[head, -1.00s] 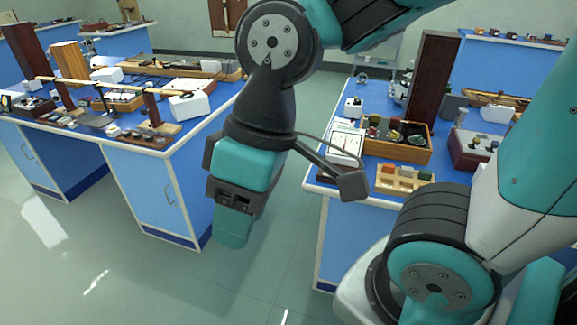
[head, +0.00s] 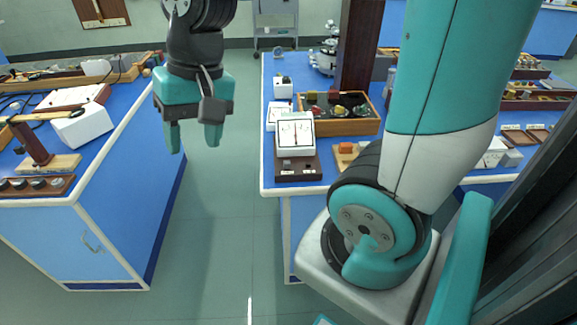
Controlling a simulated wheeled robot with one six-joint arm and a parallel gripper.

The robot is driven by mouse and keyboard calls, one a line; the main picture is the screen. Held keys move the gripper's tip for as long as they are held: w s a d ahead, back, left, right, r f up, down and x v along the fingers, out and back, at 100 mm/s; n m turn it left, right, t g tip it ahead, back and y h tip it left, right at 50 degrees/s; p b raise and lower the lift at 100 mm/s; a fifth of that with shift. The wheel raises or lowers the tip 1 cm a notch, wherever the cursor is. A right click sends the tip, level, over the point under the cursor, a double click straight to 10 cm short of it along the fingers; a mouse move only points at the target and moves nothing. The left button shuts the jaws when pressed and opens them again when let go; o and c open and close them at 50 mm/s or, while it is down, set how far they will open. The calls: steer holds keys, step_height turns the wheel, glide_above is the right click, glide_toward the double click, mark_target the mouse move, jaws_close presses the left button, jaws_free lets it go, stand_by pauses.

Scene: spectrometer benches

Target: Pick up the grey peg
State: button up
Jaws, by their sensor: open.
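I cannot make out a grey peg in the head view. A light wooden block holder (head: 341,163) with an orange block (head: 346,148) stands on the right bench, partly hidden behind my arm. Any other pieces in it are out of sight. My gripper (head: 194,138) hangs fingers down over the aisle between the benches, left of the right bench. Its two teal fingers are apart, with nothing between them.
The right blue bench (head: 270,172) carries a white dial meter (head: 296,135), a wooden tray (head: 347,127) of coloured parts and a tall dark wooden post (head: 358,50). The left bench (head: 122,107) holds more apparatus. The floor (head: 226,200) between them is clear.

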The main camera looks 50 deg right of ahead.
steer(key=w+d+f+m+h+b, duration=0.1)
steer(key=w+d+f+m, duration=0.2)
steer(key=d+m, duration=0.35)
steer(key=w+d+f+m+h+b, duration=0.1)
steer(key=w+d+f+m, duration=0.2)
steer(key=d+m, duration=0.3)
steer(key=m+g+b, duration=0.1)
steer(key=m+b, duration=0.1)
steer(key=m, duration=0.9)
glide_above(287, 161)
step_height(287, 161, down, 5)
steer(key=shift+m+h, duration=0.4)
steer(key=shift+m, duration=0.05)
steer(key=f, duration=0.8)
steer(key=s+f, duration=0.1)
steer(key=f, duration=0.3)
steer(key=shift+d+p, duration=0.25)
steer(key=shift+p, duration=0.1)
steer(key=f, duration=0.3)
steer(key=w+f+p, duration=0.1)
steer(key=shift+a+f, duration=0.35)
steer(key=shift+f, duration=0.55)
jaws_close()
